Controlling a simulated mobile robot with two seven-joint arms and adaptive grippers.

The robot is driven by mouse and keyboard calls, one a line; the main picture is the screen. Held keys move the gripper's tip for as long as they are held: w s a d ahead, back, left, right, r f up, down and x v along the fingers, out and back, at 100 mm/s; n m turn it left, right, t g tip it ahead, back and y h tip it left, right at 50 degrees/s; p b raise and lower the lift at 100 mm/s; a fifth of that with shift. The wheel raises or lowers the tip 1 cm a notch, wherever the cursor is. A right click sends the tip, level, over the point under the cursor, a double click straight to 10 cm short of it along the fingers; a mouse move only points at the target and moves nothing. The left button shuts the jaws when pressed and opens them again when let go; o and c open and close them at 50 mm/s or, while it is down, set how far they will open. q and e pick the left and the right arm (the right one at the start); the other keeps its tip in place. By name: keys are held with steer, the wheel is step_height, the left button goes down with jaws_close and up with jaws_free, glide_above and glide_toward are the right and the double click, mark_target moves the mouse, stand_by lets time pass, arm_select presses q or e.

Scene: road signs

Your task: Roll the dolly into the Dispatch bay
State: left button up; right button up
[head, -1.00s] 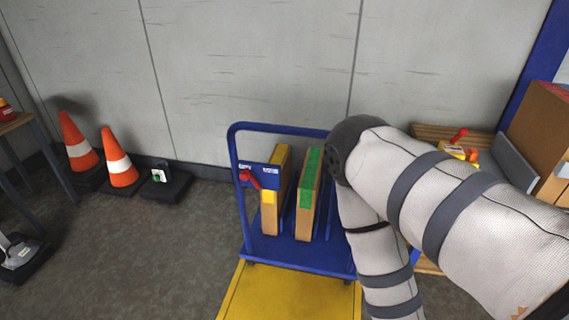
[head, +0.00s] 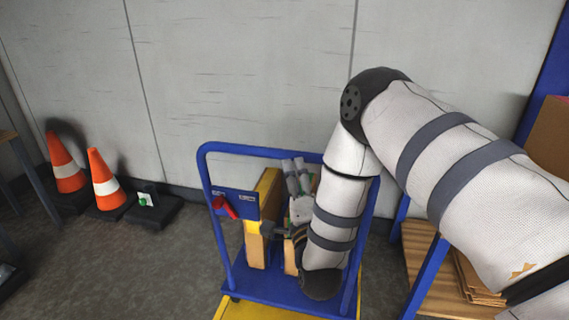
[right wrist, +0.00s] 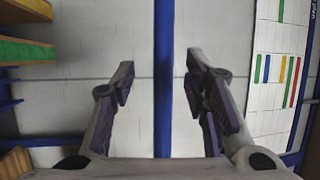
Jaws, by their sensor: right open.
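My right gripper (head: 296,172) is open over the deck, just in front of the handle's top bar. In the right wrist view a blue bar (right wrist: 163,60) runs between its open fingers, touching neither. My left gripper is not in view. I cannot identify the Dispatch bay.
Two orange cones (head: 105,180) and a black base with a small green-marked device (head: 147,199) stand by the wall at left. A blue-legged stand with a wooden shelf (head: 425,265) is close on the dolly's right.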

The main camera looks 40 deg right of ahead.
mark_target(288, 155)
steer(key=x, duration=0.7)
steer(key=shift+w+r, duration=0.25)
steer(key=shift+r, duration=0.05)
steer(key=shift+c, duration=0.2)
jaws_close()
